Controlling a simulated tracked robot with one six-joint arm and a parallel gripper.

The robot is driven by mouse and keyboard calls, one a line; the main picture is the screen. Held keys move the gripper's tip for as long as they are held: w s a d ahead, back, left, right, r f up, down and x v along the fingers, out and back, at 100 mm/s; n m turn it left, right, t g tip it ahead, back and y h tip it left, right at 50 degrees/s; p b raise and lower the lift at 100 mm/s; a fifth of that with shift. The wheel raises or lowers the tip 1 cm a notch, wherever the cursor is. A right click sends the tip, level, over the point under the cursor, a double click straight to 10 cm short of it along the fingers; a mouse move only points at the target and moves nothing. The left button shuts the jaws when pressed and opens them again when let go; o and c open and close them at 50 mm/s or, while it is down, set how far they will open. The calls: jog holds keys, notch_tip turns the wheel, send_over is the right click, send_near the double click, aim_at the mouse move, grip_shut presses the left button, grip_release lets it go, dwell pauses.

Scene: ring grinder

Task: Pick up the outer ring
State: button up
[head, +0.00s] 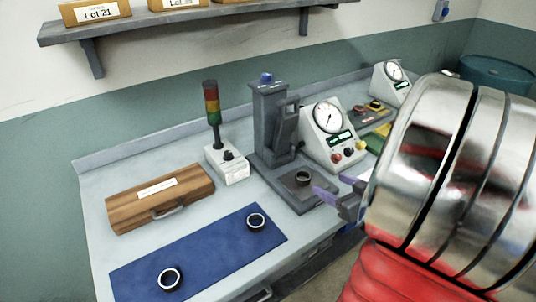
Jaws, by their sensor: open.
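Two dark-edged rings lie on a blue mat (205,250): one ring (160,279) near its front left, another ring (249,222) near its right end. A third small ring (302,182) sits on the base plate of a grey press (268,120). I cannot tell by sight which of them is the outer ring. My gripper (338,189), with purple fingertips, is open and empty at the right front of the press base, close to the ring there. My arm hides the right part of the bench.
A wooden case (185,188) lies left on the bench, beside a signal tower (212,110) on a white box. A dial gauge box (327,130) stands right of the press, with another gauge box (390,82) farther back. A shelf (200,22) holds cartons above.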

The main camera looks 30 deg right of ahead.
jog(key=shift+s+a+f+y, duration=0.45)
jog(key=shift+s+a, duration=0.15)
jog(key=shift+s, duration=0.1)
send_near(299, 174)
jog(key=shift+w+a+f, duration=0.1)
jog(key=shift+a+f, duration=0.05)
jog(key=shift+a, duration=0.05)
dwell(0.3)
jog(key=shift+w, duration=0.1)
jog(key=shift+d+x, duration=0.2)
jog(key=shift+x, duration=2.4)
